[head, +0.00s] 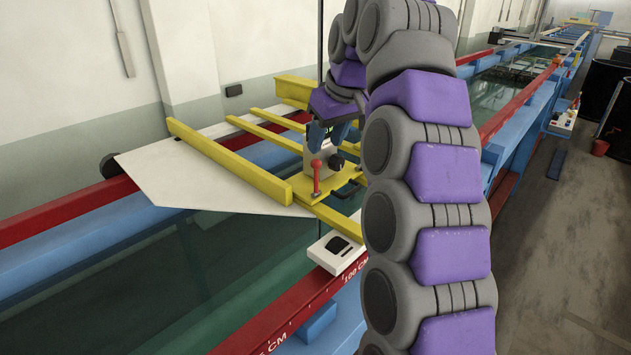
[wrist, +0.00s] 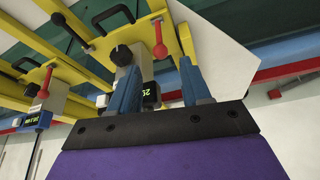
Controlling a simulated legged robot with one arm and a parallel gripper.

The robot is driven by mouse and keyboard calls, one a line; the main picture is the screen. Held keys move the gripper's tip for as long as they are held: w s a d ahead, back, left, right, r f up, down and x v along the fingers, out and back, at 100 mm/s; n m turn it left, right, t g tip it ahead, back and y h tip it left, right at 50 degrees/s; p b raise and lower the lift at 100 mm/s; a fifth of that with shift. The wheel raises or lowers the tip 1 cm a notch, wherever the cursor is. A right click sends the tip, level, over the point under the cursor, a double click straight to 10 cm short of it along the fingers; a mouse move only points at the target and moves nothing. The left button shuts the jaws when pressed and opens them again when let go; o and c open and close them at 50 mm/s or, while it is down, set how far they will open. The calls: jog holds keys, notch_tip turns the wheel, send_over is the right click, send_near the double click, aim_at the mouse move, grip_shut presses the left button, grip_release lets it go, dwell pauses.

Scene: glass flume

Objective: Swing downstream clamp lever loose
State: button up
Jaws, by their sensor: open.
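A red ball-topped clamp lever (head: 316,176) stands upright on the yellow carriage plate (head: 312,191) in the head view. The wrist view shows two such levers: a nearer red lever (wrist: 158,40) at the top middle and another red lever (wrist: 41,84) at the left, each on its own yellow plate. I cannot tell from labels which is downstream. My gripper (head: 329,141) is open, with blue fingers just above the carriage. The nearer lever appears beyond the fingertips, not gripped.
Black knobs (wrist: 122,55) sit beside the levers. Yellow beams (head: 230,162) and a white sheet (head: 200,178) span the flume between red rails (head: 290,318). A white block (head: 336,252) sits on the near rail. My arm hides part of the carriage.

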aim_at(318, 162)
jog(key=shift+b+x, duration=0.45)
jog(key=shift+x, duration=0.75)
jog(key=shift+a+f, duration=0.1)
jog(key=shift+f, duration=0.05)
jog(key=shift+w+a+f+p, duration=0.1)
jog(key=shift+w+f+p, duration=0.05)
jog(key=shift+f+p, duration=0.2)
jog(key=shift+x, duration=3.45)
grip_shut()
